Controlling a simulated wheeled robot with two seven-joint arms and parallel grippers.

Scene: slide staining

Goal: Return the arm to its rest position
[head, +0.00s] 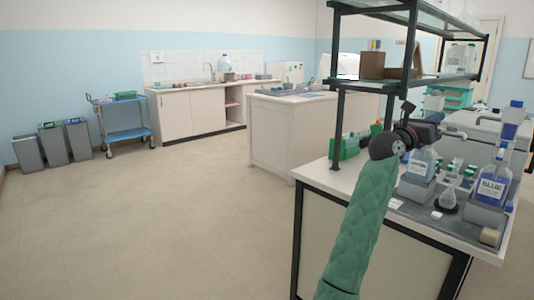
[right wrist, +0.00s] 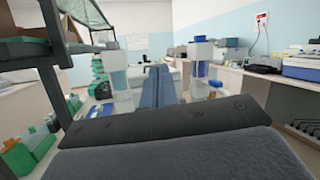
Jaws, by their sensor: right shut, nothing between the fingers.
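My right arm reaches up over the near bench's (head: 350,183) left part in a green sleeve. My right gripper (head: 457,133) is shut and empty, above the bench at the height of the bottle tops. In the right wrist view its closed fingers (right wrist: 156,88) point away from the camera, between two bottles standing farther off. A bottle labelled BLUE (head: 491,187) stands in a grey block at the bench's right. A clear labelled bottle (head: 421,163) stands in another block, just below the gripper. My left gripper is not in view.
Green boxes (head: 346,147) stand at the bench's left. A black-framed shelf (head: 410,84) rises over the bench behind my gripper. The floor (head: 170,220) to the left is clear.

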